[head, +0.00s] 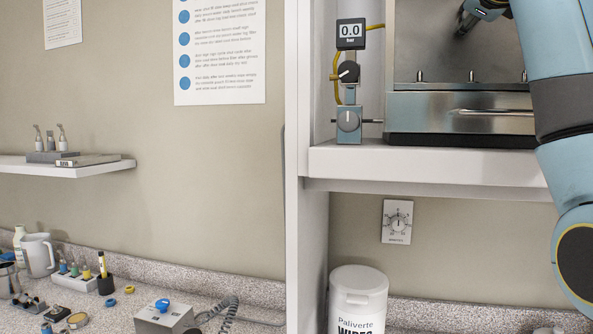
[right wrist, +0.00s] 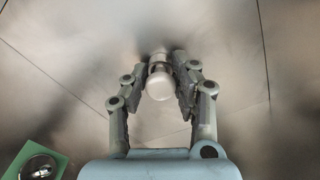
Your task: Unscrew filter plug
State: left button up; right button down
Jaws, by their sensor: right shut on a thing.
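The filter plug (right wrist: 160,82) is a small pale, rounded knob on a short metal stem. It stands against the brushed-metal chamber surface in the right wrist view. My right gripper (right wrist: 162,70) is shut on it, with one grey finger on each side. In the head view my right gripper (head: 465,19) is at the top edge, inside the open steel autoclave chamber (head: 440,45). The plug cannot be made out there. My left gripper is not in view.
A green part with a shiny dome (right wrist: 40,165) is at the lower left of the right wrist view. Left of the chamber are a 0.0 bar gauge (head: 351,32) and valve knobs. A wipes tub (head: 358,296) stands below the shelf (head: 420,165).

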jog(key=n+p, duration=0.2)
jog(key=n, duration=0.2)
jog(key=shift+r+n, duration=0.15)
jog(key=shift+n, duration=1.35)
jog(key=n, duration=0.6)
jog(key=shift+n, duration=0.3)
